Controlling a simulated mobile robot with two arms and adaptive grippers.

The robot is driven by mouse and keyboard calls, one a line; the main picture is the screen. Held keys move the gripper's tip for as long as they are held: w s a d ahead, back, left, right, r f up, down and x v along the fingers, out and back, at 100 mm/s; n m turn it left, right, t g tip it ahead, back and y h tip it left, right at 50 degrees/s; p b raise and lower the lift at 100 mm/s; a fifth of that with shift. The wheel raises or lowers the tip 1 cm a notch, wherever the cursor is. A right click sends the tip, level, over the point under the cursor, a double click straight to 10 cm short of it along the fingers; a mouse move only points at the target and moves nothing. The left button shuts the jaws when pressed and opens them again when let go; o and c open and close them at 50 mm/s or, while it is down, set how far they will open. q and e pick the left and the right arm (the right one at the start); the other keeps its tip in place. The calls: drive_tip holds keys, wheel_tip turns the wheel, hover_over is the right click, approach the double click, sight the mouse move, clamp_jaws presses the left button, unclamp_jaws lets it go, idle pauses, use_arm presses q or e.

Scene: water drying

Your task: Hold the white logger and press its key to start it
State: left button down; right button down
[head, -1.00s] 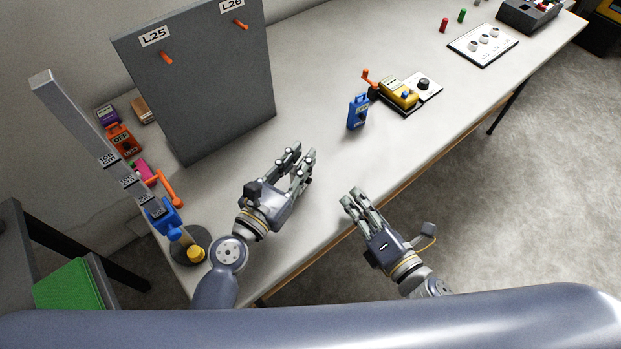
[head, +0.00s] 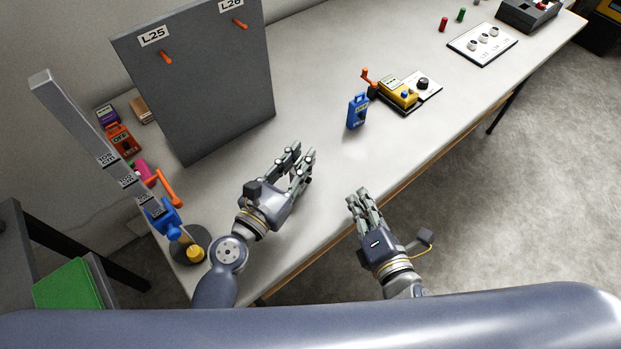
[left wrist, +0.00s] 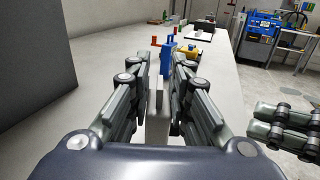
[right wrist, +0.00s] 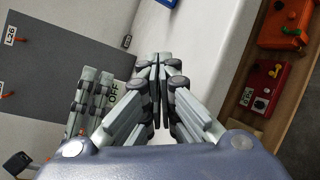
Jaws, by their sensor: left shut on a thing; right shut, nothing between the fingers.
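My left gripper (head: 303,152) is over the near part of the table, its fingers closed on the white logger. The logger (left wrist: 159,92) shows edge-on as a thin pale strip between the fingers in the left wrist view.
A grey panel (head: 205,85) with orange pegs stands behind the left gripper. A blue device (head: 357,111) and a yellow device (head: 398,93) stand further along the table. A post with a blue clamp (head: 163,217) is at left. The table between grippers and blue device is clear.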

drive_tip(key=w+a, duration=0.1)
drive_tip(key=a, duration=0.1)
drive_tip(key=w+a, duration=0.1)
drive_tip(key=a, duration=0.1)
drive_tip(key=w+a, duration=0.2)
drive_tip(key=shift+w+a, duration=0.1)
drive_tip(key=shift+a, duration=0.05)
idle(1.4)
drive_tip(key=shift+w+a, duration=0.15)
drive_tip(key=shift+a, duration=0.1)
drive_tip(key=shift+w+a, duration=0.25)
drive_tip(key=shift+a, duration=0.15)
idle(0.9)
drive_tip(key=shift+s+d, duration=0.5)
drive_tip(key=shift+d, duration=0.3)
drive_tip(key=shift+s+d, duration=0.7)
drive_tip(key=shift+d, duration=0.35)
drive_tip(key=shift+s+d, duration=0.7)
drive_tip(key=shift+d, duration=0.3)
